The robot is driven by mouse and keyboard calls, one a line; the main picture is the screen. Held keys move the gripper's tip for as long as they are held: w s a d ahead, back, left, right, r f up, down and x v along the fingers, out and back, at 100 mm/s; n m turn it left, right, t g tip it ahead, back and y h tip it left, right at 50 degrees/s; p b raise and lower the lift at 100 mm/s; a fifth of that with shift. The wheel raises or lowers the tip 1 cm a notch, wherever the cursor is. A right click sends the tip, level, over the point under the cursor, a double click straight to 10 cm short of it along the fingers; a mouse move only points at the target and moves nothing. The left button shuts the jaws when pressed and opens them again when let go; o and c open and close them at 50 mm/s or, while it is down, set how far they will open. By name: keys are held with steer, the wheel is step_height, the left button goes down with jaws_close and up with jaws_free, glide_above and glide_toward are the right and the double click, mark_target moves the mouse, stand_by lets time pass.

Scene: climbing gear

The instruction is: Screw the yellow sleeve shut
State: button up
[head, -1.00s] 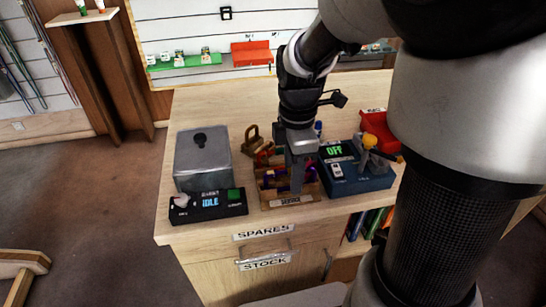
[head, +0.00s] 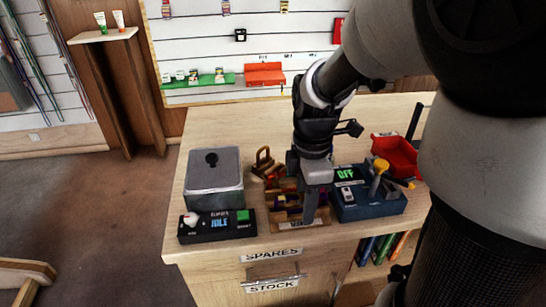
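My gripper (head: 309,214) points down into a small wooden tray (head: 281,227) on the bench top. Its fingers cover the right half of the tray and its front label. Several small coloured pieces of gear lie in the tray, with purple (head: 292,200) and red-orange parts showing. I cannot pick out the yellow sleeve among them; it is too small or hidden behind my gripper. I cannot tell whether the fingers are apart or closed on something.
A blue unit (head: 372,207) reading OFF, with a yellow-topped tool (head: 379,166), stands close on the right. A red bin (head: 398,160) is behind it. The bench's back is clear.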

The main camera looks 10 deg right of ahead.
steer(key=shift+r, duration=0.15)
steer(key=shift+r+p, duration=1.15)
steer(key=shift+r, duration=0.1)
steer(key=shift+w, duration=1.2)
steer(key=shift+d+f+b, duration=0.1)
steer(key=shift+f+b, duration=0.75)
steer(key=shift+f, duration=0.6)
steer(key=shift+s, duration=1.2)
